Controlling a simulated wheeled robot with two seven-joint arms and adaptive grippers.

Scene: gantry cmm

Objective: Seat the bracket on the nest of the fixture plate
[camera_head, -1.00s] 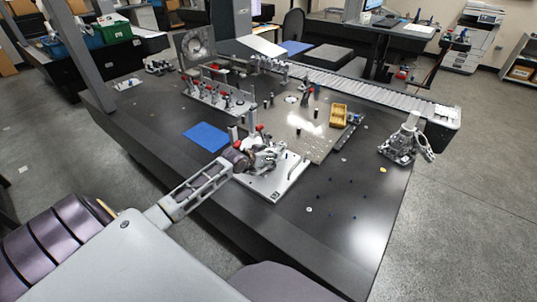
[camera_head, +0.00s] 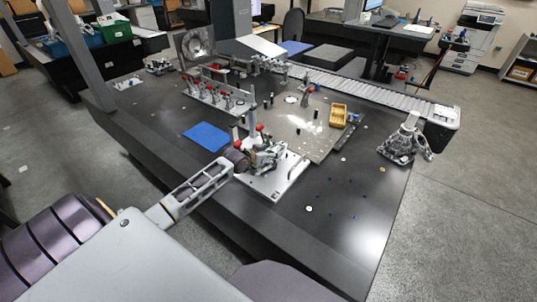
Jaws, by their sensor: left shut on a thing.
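The fixture plate (camera_head: 283,188) is a light rectangular plate near the front middle of the dark table, with upright parts and red-tipped clamps at its back left. My left gripper (camera_head: 268,158) reaches in from the left and is low over this plate. It is shut on a small grey part, which I take to be the bracket; the fingers and clamps hide most of it. The nest is hidden behind the gripper, so I cannot tell whether the bracket touches it. My right gripper is not in view.
A blue mat (camera_head: 206,136) lies left of the fixture plate. Behind are a row of red-knobbed clamps (camera_head: 216,97), a shiny metal plate (camera_head: 310,128) and a yellow bin (camera_head: 338,115). A grey machined part (camera_head: 404,145) stands at right. The table's front right is mostly clear.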

